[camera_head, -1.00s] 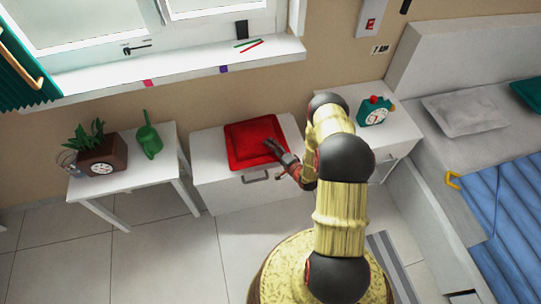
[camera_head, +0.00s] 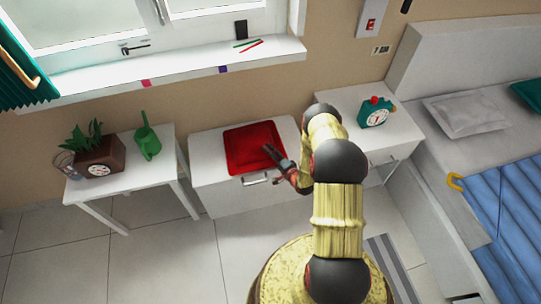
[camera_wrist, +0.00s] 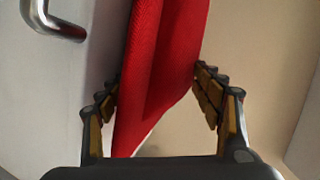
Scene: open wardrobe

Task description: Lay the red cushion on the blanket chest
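The red cushion (camera_head: 250,143) lies flat on top of the white blanket chest (camera_head: 212,178), which has a metal handle on its front. My gripper (camera_head: 270,153) is at the cushion's front right part, close to it in the head view. In the wrist view the gripper (camera_wrist: 158,100) has its two fingers spread, with the cushion (camera_wrist: 160,65) showing between and beyond them. A gap shows beside the right finger; whether the left finger touches the cushion I cannot tell. The chest's handle (camera_wrist: 55,25) shows at the upper left.
A white table (camera_head: 128,182) with a plant pot (camera_head: 100,158) and green watering can (camera_head: 148,142) stands to the left. The window sill (camera_head: 180,72) is above the chest.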

